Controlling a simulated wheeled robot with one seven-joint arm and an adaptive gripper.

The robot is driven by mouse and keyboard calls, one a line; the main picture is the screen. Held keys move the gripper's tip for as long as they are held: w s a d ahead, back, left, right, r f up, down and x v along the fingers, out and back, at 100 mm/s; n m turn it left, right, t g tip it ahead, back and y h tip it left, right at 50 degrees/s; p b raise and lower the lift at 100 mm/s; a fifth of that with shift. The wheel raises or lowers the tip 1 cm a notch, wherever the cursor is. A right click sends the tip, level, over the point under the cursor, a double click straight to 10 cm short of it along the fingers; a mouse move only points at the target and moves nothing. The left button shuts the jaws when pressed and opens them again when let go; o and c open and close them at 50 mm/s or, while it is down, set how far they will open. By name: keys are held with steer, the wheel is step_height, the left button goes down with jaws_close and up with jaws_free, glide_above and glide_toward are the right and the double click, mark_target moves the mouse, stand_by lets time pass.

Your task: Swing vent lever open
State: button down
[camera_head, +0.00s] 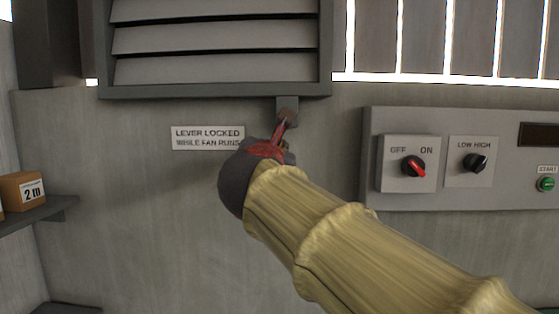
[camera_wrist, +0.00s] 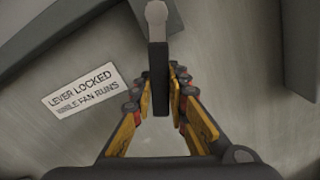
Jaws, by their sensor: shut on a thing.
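The vent (camera_head: 215,40) is a grey frame with several slanted slats at the top of the wall in the head view. A small bracket (camera_head: 287,103) hangs below its lower right edge. In the wrist view the vent lever (camera_wrist: 159,60) is a dark bar running down from a light rounded pivot (camera_wrist: 156,12). My gripper (camera_wrist: 157,88) is shut on the lever, with a yellow-and-grey finger on each side of it. In the head view my gripper (camera_head: 284,132) is just below the bracket; my sleeved arm and dark wrist hide most of the lever there.
A sign reading "LEVER LOCKED WHILE FAN RUNS" (camera_head: 208,138) is left of my gripper. At right, a control panel (camera_head: 375,190) carries an OFF/ON knob (camera_head: 413,166), a LOW/HIGH knob (camera_head: 475,162) and a green START button (camera_head: 547,184). A box (camera_head: 22,191) sits on a left shelf (camera_head: 40,216).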

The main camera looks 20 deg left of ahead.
steer(key=a+m, duration=0.1)
steer(key=m+b, duration=0.1)
steer(key=m, duration=0.1)
steer(key=shift+s+a+r, duration=0.2)
steer(key=shift+a+r, duration=0.1)
steer(key=shift+a, duration=0.1)
steer(key=shift+s+a+r+m+b, duration=0.1)
steer(key=shift+a+r+m+b, duration=0.35)
steer(key=shift+m+b, duration=0.3)
steer(key=shift+s+a+r+m+b, duration=0.1)
steer(key=shift+a+r+m+b, duration=0.15)
steer(key=shift+r+m, duration=0.95)
steer(key=shift+s+a+r+m+b, duration=0.15)
steer(key=shift+a+r+m, duration=0.35)
steer(key=shift+m, duration=1.35)
steer(key=shift+a+r+m+b, duration=0.2)
steer(key=shift+r+m, duration=0.8)
steer(key=shift+m, duration=0.5)
steer(key=shift+r, duration=0.1)
steer(key=c, duration=1.7)
jaws_free()
